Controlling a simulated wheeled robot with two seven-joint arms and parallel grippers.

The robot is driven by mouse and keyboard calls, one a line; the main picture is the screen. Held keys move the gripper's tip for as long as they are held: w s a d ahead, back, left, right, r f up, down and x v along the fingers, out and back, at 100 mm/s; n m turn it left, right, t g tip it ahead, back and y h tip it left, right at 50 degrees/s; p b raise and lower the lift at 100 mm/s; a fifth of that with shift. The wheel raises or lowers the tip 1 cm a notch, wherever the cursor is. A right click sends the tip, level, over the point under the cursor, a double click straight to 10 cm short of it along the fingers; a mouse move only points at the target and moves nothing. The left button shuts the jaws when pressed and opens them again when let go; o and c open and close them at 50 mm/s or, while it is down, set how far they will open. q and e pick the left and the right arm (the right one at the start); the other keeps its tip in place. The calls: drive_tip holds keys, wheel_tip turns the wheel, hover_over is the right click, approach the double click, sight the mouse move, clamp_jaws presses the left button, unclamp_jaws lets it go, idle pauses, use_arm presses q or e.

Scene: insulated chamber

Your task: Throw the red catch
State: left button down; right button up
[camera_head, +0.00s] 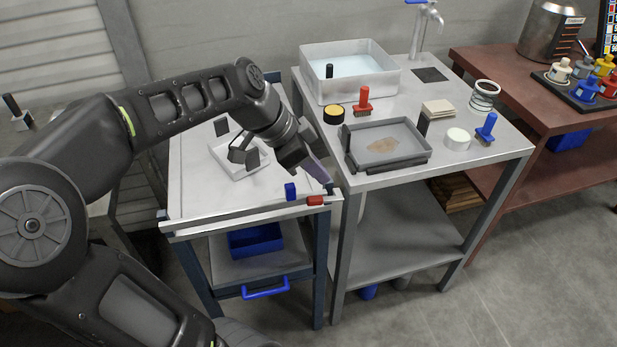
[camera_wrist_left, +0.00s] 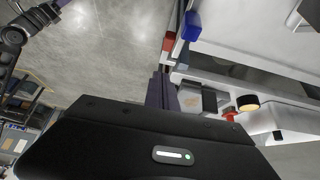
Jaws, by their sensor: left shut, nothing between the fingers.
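The red catch (camera_head: 315,200) is a small red block on the front rail of the left table, near its right end. It also shows in the left wrist view (camera_wrist_left: 169,41). A blue catch (camera_head: 290,192) stands just left of it. My left gripper (camera_head: 322,177) is shut and empty, its fingers pointing down to the right, just above the red catch and apart from it. In the left wrist view its dark fingers (camera_wrist_left: 160,92) lie below the red catch. A dark arm, seemingly mine, is cut off at that view's upper left; its jaw state is unclear.
The left table has a white tray (camera_head: 222,160) and its front rail (camera_head: 235,220). The grey table (camera_head: 480,150) at right holds a basin (camera_head: 385,82), a dark tray (camera_head: 415,158), red and blue handled brushes. Grey floor is clear in front.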

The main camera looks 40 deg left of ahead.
use_arm(q)
drive_tip(key=v, duration=0.9)
drive_tip(key=shift+s+a, duration=0.45)
drive_tip(key=shift+s, duration=0.05)
drive_tip(key=shift+f, duration=0.15)
